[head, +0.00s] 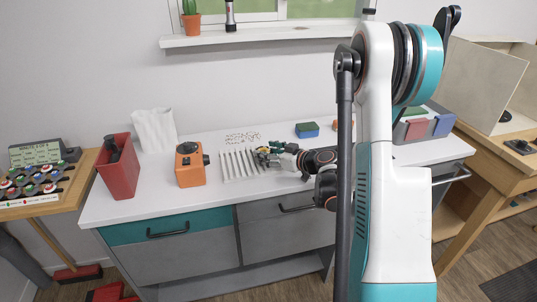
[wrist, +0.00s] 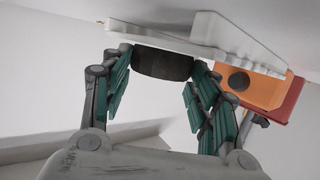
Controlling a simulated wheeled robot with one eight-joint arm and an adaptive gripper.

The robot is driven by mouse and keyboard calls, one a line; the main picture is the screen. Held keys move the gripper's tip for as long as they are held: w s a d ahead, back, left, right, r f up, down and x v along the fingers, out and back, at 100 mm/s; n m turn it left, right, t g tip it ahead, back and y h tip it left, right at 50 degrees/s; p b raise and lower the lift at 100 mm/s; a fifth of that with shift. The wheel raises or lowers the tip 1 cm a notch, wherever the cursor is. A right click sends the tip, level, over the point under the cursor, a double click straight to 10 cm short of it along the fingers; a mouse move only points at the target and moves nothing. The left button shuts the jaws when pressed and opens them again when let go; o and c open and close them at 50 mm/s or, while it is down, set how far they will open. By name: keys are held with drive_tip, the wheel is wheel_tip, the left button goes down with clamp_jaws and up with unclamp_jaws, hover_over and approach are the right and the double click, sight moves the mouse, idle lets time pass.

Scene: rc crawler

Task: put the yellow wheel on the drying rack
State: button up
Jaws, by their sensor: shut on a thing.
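The white slatted drying rack (head: 232,167) lies on the counter, left of my gripper (head: 263,155) in the head view. In the wrist view my gripper (wrist: 163,62) is shut on a dark, tyre-like wheel (wrist: 163,66), held between its green-padded fingertips. Only its dark side shows; no yellow is visible, so I cannot confirm its colour. The white rack (wrist: 222,36) is right beside the wheel in the wrist view. I cannot tell whether the two touch. In the head view the wheel is too small and covered to make out.
An orange box (head: 190,165) stands just left of the rack, with a red bin (head: 118,168) and a white bag (head: 155,130) beyond. A blue-green sponge (head: 307,130) lies at the back. The counter's front left (head: 130,208) is clear.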

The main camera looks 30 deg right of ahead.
drive_tip(key=shift+s+a+f, duration=0.15)
drive_tip(key=shift+s+f, duration=0.1)
drive_tip(key=shift+f, duration=0.35)
drive_tip(key=o, duration=1.1)
drive_tip(key=shift+f, duration=0.1)
drive_tip(key=shift+c, duration=0.2)
drive_tip(key=shift+w+r+p, duration=0.1)
drive_tip(key=shift+r+p, duration=0.45)
drive_tip(key=p+v, duration=0.1)
drive_tip(key=v, duration=0.5)
drive_tip(key=p+v, duration=0.1)
drive_tip(key=v, duration=0.5)
drive_tip(key=shift+w+d+r, duration=0.15)
drive_tip(key=shift+d+r, duration=0.05)
